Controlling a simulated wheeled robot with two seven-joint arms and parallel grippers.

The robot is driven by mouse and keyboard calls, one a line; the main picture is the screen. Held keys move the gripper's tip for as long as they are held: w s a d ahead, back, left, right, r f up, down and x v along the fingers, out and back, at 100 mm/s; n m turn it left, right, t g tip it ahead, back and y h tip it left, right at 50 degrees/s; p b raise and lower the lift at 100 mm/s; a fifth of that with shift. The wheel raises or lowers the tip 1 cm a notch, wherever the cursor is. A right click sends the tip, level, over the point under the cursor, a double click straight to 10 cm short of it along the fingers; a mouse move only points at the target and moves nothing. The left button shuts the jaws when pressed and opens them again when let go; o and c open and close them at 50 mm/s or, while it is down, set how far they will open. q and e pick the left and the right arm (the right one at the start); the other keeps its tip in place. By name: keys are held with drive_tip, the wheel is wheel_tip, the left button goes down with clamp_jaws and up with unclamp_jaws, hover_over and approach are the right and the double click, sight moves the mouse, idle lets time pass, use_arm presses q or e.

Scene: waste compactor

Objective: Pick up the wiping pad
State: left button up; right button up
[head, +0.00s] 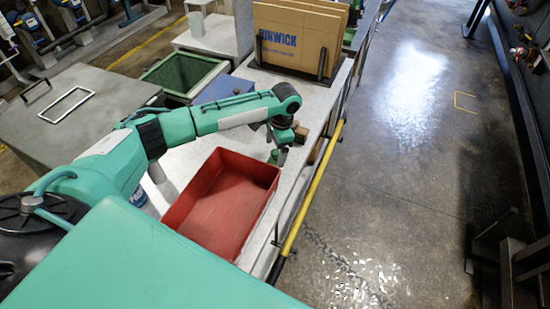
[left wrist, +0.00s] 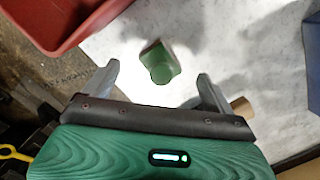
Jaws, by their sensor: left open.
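The wiping pad (left wrist: 160,62), a small green piece with a rounded knob and a dark reddish edge, lies on the pale worktop in the left wrist view. It appears between and just beyond the fingertips of my left gripper (left wrist: 158,78), which is open and empty. In the head view my left gripper (head: 279,155) points down over the worktop, beside the far end of the red tray. There I cannot clearly make out the pad, which the gripper and wrist seem to hide. My right gripper is not in view.
A red tray (head: 266,170) stands close to the gripper and shows in the left wrist view (left wrist: 62,48). Cardboard sheets (head: 290,38) stand behind. A green bin (head: 150,76) and blue box (head: 225,88) are left. A yellow rail (head: 310,192) runs along the worktop's right edge.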

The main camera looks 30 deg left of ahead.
sight(275, 152)
use_arm(q)
drive_tip(key=f, duration=0.2)
drive_tip(key=f+p, duration=0.1)
drive_tip(key=f, duration=0.1)
drive_tip(key=shift+s+a, duration=0.1)
drive_tip(key=shift+a, duration=0.1)
drive_tip(key=c, duration=1.3)
